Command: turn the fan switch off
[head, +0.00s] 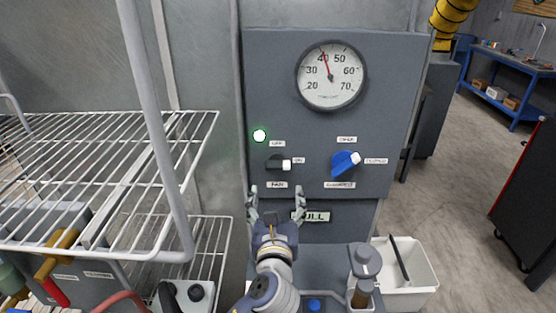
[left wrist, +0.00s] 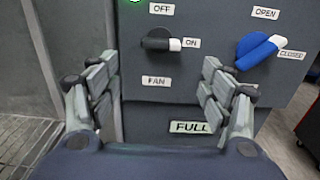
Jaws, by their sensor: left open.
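The fan switch (head: 278,163) is a black rotary knob with a white tip on the grey control panel. Its tip points right to the ON label, and the OFF label is above it. In the left wrist view the fan switch (left wrist: 162,42) sits ahead, beyond the fingers. A green lamp (head: 260,136) glows at its upper left. My left gripper (head: 276,200) is open and empty, just below and in front of the switch, apart from it. In the left wrist view the open fingers (left wrist: 160,95) frame the space below the FAN label. My right gripper is not in view.
A blue knob (head: 344,163) with a white tip, by OPEN and CLOSED labels, is right of the switch. A round gauge (head: 331,75) is above. A wire rack (head: 100,180) stands left. A white bin (head: 418,289) sits lower right.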

